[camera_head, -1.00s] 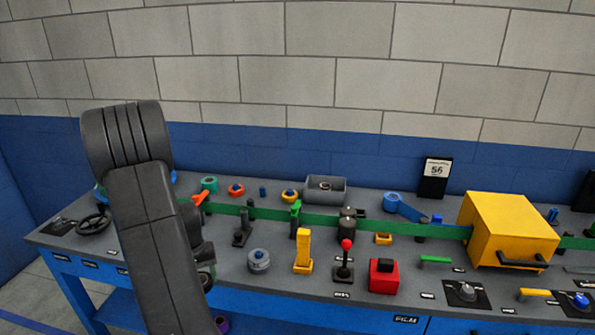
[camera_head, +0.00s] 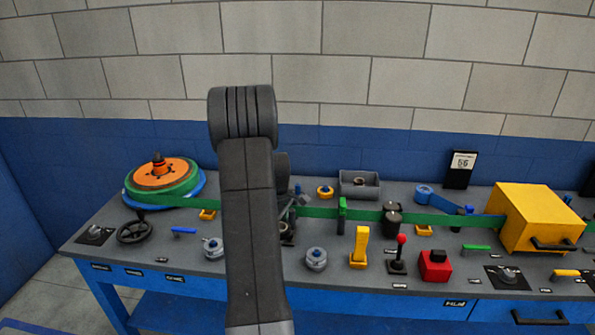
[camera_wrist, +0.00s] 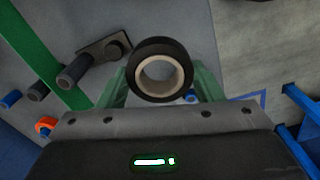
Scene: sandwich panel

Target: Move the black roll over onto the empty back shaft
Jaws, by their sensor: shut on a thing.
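The black roll (camera_wrist: 160,47), a black ring with a cream core, is between the two green fingers of my gripper (camera_wrist: 161,82). The gripper is shut on it, and the core's hole faces the wrist camera. In the head view my arm hides most of the gripper; a part of the roll (camera_head: 287,233) shows just right of the arm. A small blue upright peg (camera_head: 298,188) stands bare toward the back, partly behind my gripper. I cannot tell for sure that it is the empty back shaft. In the wrist view a blue peg (camera_wrist: 12,98) shows at the left.
A green band (camera_head: 318,212) runs along the bench. Left stands a large orange and green reel (camera_head: 163,178).

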